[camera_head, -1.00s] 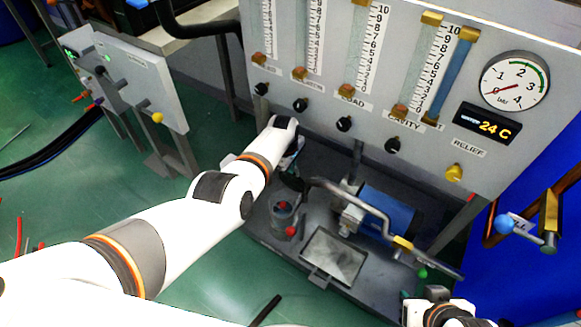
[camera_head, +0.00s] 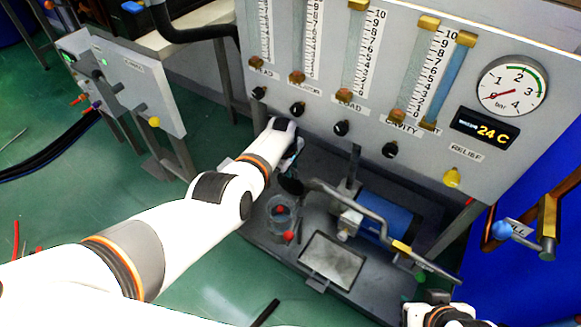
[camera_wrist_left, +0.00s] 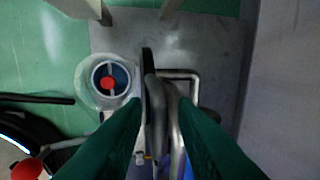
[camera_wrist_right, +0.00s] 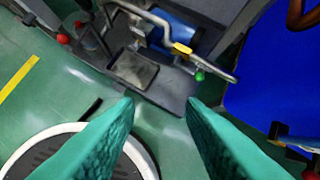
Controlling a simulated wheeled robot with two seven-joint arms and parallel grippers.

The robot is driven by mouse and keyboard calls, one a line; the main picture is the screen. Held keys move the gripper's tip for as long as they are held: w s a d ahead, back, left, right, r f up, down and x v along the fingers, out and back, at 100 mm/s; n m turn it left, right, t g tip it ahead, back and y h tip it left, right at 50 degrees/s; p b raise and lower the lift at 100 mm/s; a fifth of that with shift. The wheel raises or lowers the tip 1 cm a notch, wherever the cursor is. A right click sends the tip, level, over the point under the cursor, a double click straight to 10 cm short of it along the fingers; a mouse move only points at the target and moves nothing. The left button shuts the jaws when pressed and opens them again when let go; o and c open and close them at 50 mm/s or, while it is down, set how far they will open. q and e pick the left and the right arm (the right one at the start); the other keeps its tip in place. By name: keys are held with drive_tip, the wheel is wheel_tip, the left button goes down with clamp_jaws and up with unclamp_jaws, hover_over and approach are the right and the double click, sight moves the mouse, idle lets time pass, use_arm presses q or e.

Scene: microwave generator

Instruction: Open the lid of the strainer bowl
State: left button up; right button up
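The strainer bowl (camera_head: 283,214) is a clear round cup on the dark base plate, with red parts on it. The left wrist view shows it from above as a pale ring (camera_wrist_left: 108,82) with a dark blue inside, a grey bar and a red knob. I cannot tell whether its lid is open. My left gripper (camera_wrist_left: 160,102) is open, just behind and beside the bowl, apart from it; a grey bent pipe shows between its fingers. In the head view its fingertips are mostly hidden. My right gripper (camera_wrist_right: 160,102) is open and empty, away to the right.
A blue motor (camera_head: 385,215) and a bent pipe (camera_head: 365,212) lie right of the bowl. A square grey plate (camera_head: 332,260) is in front. The gauge panel (camera_head: 410,75) stands behind.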

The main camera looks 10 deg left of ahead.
drive_tip(key=shift+s, duration=0.1)
